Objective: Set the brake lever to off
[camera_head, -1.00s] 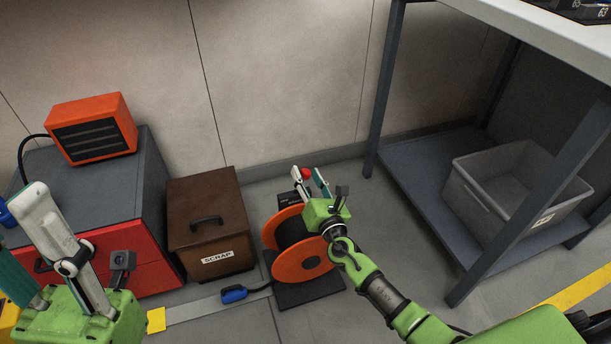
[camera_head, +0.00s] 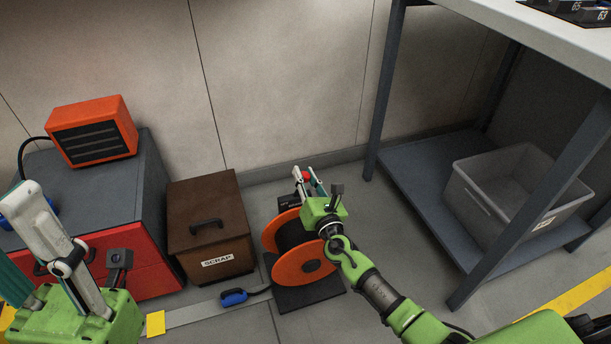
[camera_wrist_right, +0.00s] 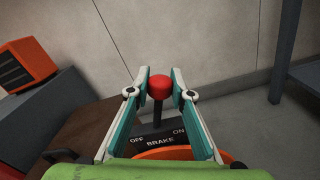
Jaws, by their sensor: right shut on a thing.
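The brake lever has a red knob (camera_wrist_right: 159,84) on a dark stem, and it stands roughly upright between the OFF and ON marks on the black BRAKE plate (camera_wrist_right: 160,138). My right gripper (camera_wrist_right: 159,80) is shut on the red knob, one finger on each side. In the head view, my right gripper (camera_head: 308,178) is behind the orange cable reel (camera_head: 303,262), with a bit of the red knob between its fingers. My left gripper (camera_head: 18,235) is open and empty at the left, one finger partly cut off by the frame edge.
A brown SCRAP box (camera_head: 207,235) stands just left of the reel. A red and grey cabinet (camera_head: 95,195) with an orange heater (camera_head: 92,130) is farther left. A workbench (camera_head: 437,195) with a grey bin (camera_head: 500,200) on its shelf stands right.

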